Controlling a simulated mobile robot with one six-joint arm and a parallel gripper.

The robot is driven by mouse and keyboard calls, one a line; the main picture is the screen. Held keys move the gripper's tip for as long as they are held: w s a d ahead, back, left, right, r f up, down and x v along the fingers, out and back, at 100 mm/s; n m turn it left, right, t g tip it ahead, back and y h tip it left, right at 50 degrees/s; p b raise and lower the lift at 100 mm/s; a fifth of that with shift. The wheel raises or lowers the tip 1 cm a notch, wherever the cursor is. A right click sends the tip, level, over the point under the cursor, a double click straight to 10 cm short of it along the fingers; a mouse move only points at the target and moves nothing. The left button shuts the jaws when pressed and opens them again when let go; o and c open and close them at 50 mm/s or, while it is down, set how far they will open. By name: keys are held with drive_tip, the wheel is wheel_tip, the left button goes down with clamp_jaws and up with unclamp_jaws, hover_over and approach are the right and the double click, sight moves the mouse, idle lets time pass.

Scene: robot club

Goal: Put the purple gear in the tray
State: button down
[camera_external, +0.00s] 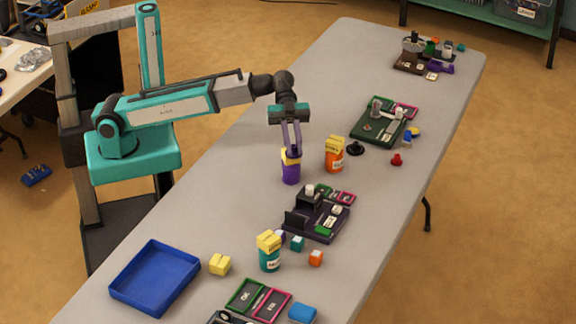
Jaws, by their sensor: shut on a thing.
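My gripper (292,148) points straight down over the middle of the long grey table. Its fingers are shut on a small dark purple piece (295,153), which looks like the purple gear; its shape is mostly hidden. It overlaps the yellow top of a purple canister (290,174) in the picture. I cannot tell whether the two touch. The blue tray (151,291) lies open and empty at the near left edge of the table.
An orange canister (334,160) stands right of my gripper, near a black knob-like piece (355,149). A dark organiser (322,228), a teal canister (270,261) and a yellow block (220,265) lie nearer. The grey table (215,215) is clear between gripper and tray.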

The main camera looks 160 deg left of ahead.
drive_tip(key=w+d+f+m+g+h+b, duration=0.1)
drive_tip(key=d+m+h+b, duration=0.15)
drive_tip(key=d, duration=0.55)
drive_tip(key=w+d+f+m+h+b, duration=0.1)
drive_tip(key=w+d+f+b, duration=0.15)
drive_tip(key=d, duration=0.45)
drive_tip(key=w+d+f+m+g+h+b, duration=0.1)
drive_tip(key=d+h+b, duration=0.15)
drive_tip(key=d, duration=0.55)
drive_tip(key=m+g+h+b, duration=0.3)
drive_tip(key=m+g+b, duration=0.25)
drive_tip(key=b, duration=0.75)
hover_over(153, 249)
drive_tip(key=s, duration=0.5)
drive_tip(key=shift+t, duration=0.45)
drive_tip(key=f, duration=0.7)
drive_tip(key=shift+s+d, duration=0.15)
drive_tip(key=shift+d, duration=0.05)
drive_tip(key=shift+r, duration=0.1)
